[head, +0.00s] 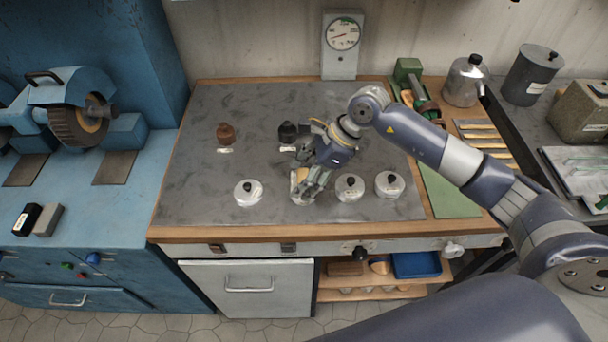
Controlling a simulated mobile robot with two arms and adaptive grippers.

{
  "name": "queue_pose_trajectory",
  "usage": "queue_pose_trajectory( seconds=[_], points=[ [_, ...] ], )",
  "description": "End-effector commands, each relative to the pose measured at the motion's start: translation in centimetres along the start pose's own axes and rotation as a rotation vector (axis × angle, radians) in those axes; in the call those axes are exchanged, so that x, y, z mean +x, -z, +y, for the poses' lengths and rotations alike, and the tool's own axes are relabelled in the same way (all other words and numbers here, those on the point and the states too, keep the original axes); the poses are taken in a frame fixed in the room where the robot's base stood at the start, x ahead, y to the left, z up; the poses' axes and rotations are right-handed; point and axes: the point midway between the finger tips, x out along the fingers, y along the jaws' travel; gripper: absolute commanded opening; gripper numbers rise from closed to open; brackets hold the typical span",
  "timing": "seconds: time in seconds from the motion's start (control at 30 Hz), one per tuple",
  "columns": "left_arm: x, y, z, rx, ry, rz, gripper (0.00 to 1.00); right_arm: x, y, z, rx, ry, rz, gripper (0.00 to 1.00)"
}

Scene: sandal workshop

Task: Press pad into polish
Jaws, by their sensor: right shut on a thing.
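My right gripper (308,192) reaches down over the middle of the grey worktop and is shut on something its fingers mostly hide. A small pale tan piece (297,176) shows beside the fingers; I cannot tell if it is the pad. A pale round rim shows under the fingertips, but whether anything touches polish there is hidden. Silver lidded tins with black knobs stand on both sides: one at left (248,193), one just right (350,187) and one farther right (389,185). My left gripper is not in view.
A brown knobbed piece (225,134) and a black one (288,132) stand behind, with small white labels. A gauge (342,40) stands at the back edge. A green mat (448,192) and metal pot (465,82) are at right. The worktop's left part (190,180) is clear.

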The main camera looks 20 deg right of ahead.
Motion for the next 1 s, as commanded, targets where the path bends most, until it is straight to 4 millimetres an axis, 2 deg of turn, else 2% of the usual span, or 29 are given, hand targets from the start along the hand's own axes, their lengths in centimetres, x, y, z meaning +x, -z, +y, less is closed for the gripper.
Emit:
queue_pose_trajectory(
  seconds=[1.0],
  points=[
    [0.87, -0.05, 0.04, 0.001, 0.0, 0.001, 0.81, 0.76, 0.45, 0.0, 0.0, 0.0, 0.0, 0.43]
  ],
)
